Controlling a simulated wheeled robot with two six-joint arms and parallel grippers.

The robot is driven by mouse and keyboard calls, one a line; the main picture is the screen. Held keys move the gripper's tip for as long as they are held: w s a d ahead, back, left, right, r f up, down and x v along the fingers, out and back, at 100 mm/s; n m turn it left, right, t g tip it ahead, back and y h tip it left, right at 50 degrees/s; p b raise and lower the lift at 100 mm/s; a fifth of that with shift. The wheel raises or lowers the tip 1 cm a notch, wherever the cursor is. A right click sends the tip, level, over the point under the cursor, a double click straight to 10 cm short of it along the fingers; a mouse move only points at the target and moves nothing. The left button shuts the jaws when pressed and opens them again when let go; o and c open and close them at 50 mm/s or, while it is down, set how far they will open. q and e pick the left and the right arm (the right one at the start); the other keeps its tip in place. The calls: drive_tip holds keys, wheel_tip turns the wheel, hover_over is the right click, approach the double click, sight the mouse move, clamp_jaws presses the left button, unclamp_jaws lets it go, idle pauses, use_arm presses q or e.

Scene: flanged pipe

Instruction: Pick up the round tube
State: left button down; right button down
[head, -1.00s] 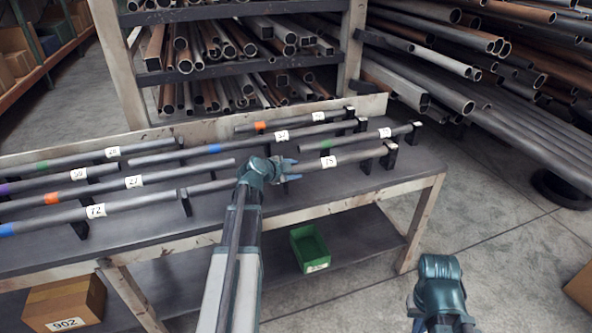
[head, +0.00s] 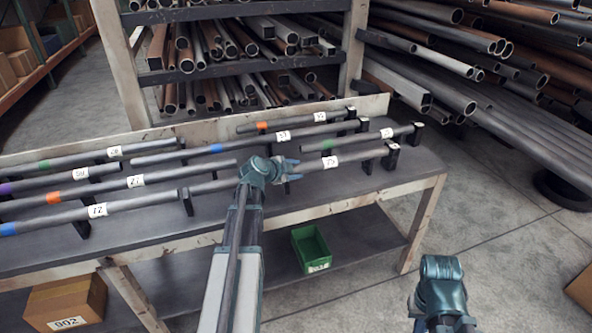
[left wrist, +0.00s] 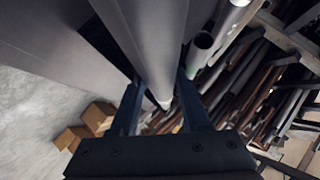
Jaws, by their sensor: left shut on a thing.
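The round tube (head: 325,162) is a grey steel tube with a white number label, along the front right of the workbench. Its right end lies at a black rest. My left gripper (head: 289,168) is shut on it near its left part. In the left wrist view the tube (left wrist: 155,40) runs down between the two dark fingers of my left gripper (left wrist: 158,105). The fingers hide part of the tube, so I cannot tell whether it has left its rests. Part of my right arm shows at the lower right, but its gripper does not.
Several other labelled tubes lie on black rests on the workbench (head: 130,228), close behind and left. A green bin (head: 311,249) sits on the lower shelf. A cardboard box (head: 66,303) stands lower left. Racks of pipes stand behind and at the right.

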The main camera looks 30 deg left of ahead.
sight(295, 167)
use_arm(q)
drive_tip(key=shift+r+p, duration=1.65)
drive_tip(key=shift+r, duration=0.15)
drive_tip(key=shift+s+r, duration=0.15)
drive_tip(key=shift+s, duration=0.1)
drive_tip(key=s+r+p, duration=0.1)
drive_tip(key=s, duration=1.4)
drive_tip(key=shift+s+a, duration=0.25)
drive_tip(key=shift+a, duration=0.2)
drive_tip(key=shift+r+p, duration=0.2)
drive_tip(key=shift+p, duration=0.15)
